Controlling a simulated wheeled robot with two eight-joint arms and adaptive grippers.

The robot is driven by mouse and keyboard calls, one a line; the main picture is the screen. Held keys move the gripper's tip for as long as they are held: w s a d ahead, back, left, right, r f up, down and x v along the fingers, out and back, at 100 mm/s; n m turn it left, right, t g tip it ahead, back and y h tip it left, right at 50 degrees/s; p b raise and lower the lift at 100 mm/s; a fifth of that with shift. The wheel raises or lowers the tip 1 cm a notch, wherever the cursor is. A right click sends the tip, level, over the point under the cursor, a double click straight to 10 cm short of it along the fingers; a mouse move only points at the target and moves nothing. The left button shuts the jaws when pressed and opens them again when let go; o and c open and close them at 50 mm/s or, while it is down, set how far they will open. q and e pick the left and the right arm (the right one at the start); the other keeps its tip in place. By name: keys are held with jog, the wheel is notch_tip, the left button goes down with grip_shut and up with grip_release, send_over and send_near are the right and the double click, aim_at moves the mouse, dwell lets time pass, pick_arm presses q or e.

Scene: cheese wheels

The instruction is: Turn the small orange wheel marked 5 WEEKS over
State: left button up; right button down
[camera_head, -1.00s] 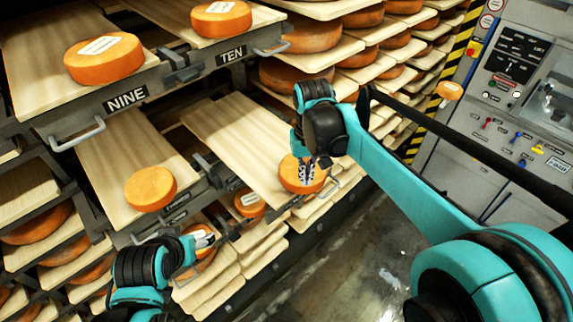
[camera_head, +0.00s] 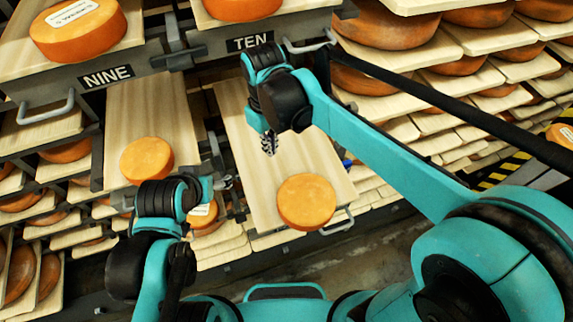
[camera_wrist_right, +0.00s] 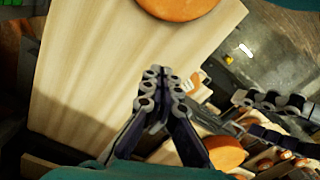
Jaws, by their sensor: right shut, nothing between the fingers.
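A small orange wheel (camera_head: 306,201) lies flat near the front end of the right pulled-out board (camera_head: 262,150). Its upper face shows no label, and I cannot read "5 WEEKS" on any wheel. My right gripper (camera_head: 269,145) is shut and empty above that board, up and left of the wheel and apart from it. In the right wrist view the closed fingers (camera_wrist_right: 160,88) point over bare board, with part of the wheel (camera_wrist_right: 180,6) at the top edge. My left gripper (camera_head: 224,181) is between the two boards, partly hidden; its jaws are unclear.
Another plain orange wheel (camera_head: 146,160) lies on the left board (camera_head: 150,105). A labelled wheel (camera_head: 204,214) sits lower, partly behind my left arm. Above, a labelled wheel (camera_head: 80,28) stands on the NINE shelf. Metal handles (camera_head: 338,222) jut from the shelf fronts.

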notch_tip(320, 180, down, 10)
jog(key=shift+r, duration=0.2)
jog(key=shift+s+d+p, duration=0.3)
jog(key=shift+s+d, duration=0.15)
jog(key=shift+s, duration=0.2)
jog(key=shift+s+d+p, duration=0.25)
jog(key=shift+s+d, duration=0.2)
jog(key=shift+s, duration=0.15)
jog(key=shift+s+d, duration=0.3)
